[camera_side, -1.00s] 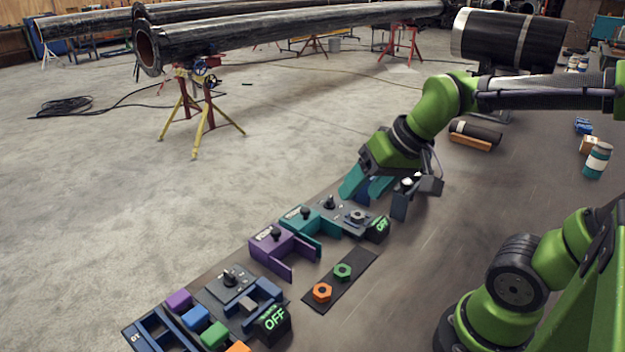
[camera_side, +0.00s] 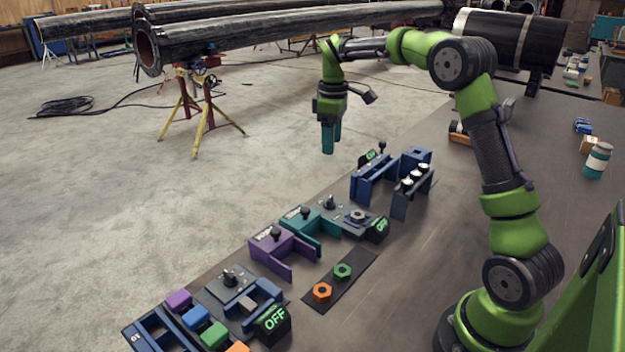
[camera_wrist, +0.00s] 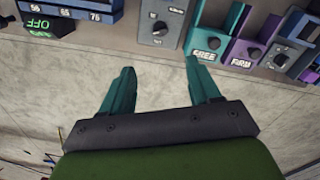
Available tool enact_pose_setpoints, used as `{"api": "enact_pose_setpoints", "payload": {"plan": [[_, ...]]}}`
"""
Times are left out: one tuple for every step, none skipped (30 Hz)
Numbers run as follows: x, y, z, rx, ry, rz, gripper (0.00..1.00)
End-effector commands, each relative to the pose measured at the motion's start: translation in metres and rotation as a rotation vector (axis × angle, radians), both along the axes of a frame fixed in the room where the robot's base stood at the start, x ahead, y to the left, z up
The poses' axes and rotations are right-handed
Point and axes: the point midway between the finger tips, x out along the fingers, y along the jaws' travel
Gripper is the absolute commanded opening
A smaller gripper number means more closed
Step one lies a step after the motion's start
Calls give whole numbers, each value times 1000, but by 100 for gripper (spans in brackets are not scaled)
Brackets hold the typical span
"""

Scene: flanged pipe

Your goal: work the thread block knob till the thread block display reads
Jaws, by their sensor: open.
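A grey block (camera_side: 345,217) carries a dark knob (camera_side: 329,203) and a nut-like ring (camera_side: 357,216). I take it for the thread block, but cannot read its label. The knob shows upright in the wrist view (camera_wrist: 160,28) on its grey panel. A black display (camera_side: 378,229) at the block's right corner has green letters, seemingly OFF. My gripper (camera_side: 328,152) is open and empty, its teal fingers pointing down. It hangs in the air beyond the row of fixtures, apart from the knob. In the wrist view the knob lies ahead, between the fingertips (camera_wrist: 160,66).
Teal (camera_side: 305,219) and purple (camera_side: 278,243) holders with knobs stand left of the block. Another grey knob panel (camera_side: 230,282) has an OFF display (camera_side: 272,320). A blue rack (camera_side: 375,180) stands right. Orange (camera_side: 321,292) and green (camera_side: 342,271) nuts lie on a black mat.

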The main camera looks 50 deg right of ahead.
Motion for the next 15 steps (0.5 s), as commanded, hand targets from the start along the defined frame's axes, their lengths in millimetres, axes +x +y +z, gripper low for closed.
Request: {"api": "enact_pose_setpoints", "payload": {"plan": [[0, 0, -5, 2, 3, 4, 62], [0, 0, -8, 2, 2, 4, 62], [0, 1, -13, 2, 2, 3, 62], [-1, 1, -18, 2, 3, 3, 62], [-1, 1, -23, 3, 3, 3, 62], [-1, 1, -32, 3, 4, 2, 62], [-1, 1, -38, 3, 3, 2, 62], [-1, 1, -45, 4, 5, 3, 62], [-1, 1, -54, 3, 4, 2, 62], [-1, 1, -60, 3, 3, 2, 62], [-1, 1, -67, 3, 3, 2, 62], [-1, 1, -76, 3, 3, 1, 62], [-1, 1, -83, 3, 3, 1, 62], [-1, 1, -89, 3, 3, 1, 62], [-1, 1, -98, 3, 3, 0, 62]]}}
